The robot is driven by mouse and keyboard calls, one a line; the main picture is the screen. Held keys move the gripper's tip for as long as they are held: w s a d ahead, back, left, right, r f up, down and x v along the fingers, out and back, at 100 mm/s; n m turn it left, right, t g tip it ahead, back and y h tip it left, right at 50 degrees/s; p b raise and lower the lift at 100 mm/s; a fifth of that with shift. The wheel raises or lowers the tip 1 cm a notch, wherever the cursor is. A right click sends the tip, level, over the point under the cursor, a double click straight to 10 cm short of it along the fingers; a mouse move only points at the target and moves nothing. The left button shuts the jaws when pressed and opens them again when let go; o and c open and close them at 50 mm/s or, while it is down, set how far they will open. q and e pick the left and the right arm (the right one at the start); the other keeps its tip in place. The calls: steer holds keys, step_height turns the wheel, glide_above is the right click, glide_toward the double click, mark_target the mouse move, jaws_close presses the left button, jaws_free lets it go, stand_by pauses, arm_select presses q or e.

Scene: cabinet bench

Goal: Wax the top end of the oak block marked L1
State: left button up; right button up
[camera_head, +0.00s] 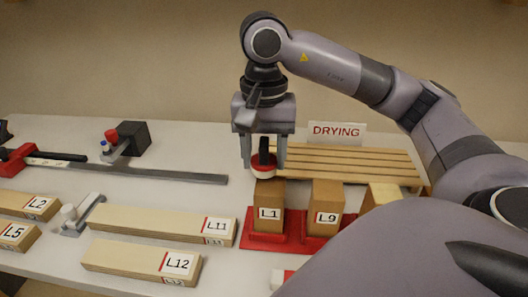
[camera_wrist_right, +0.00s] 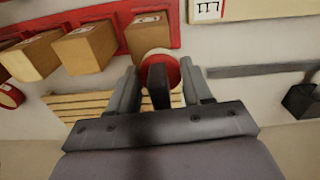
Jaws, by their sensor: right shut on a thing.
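The oak block marked L1 (camera_head: 269,204) stands upright in a red rack (camera_head: 265,241). It also shows in the right wrist view (camera_wrist_right: 145,36). My right gripper (camera_head: 263,162) points down above it, shut on the black handle (camera_wrist_right: 158,88) of a round red-and-white applicator (camera_head: 263,174). The applicator's white underside is at the top end of L1 and appears to touch it; the contact is partly hidden. My left gripper is not in view.
Block L9 (camera_head: 326,203) stands just right of L1, with another block (camera_head: 379,194) beyond. A slatted rack (camera_head: 345,158) with a DRYING sign (camera_head: 337,132) lies behind. Boards L11 (camera_head: 160,222) and L12 (camera_head: 135,259) lie left. A long grey bar (camera_head: 175,176) lies further back.

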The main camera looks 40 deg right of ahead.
steer(key=shift+f+b, duration=1)
steer(key=shift+a, duration=0.1)
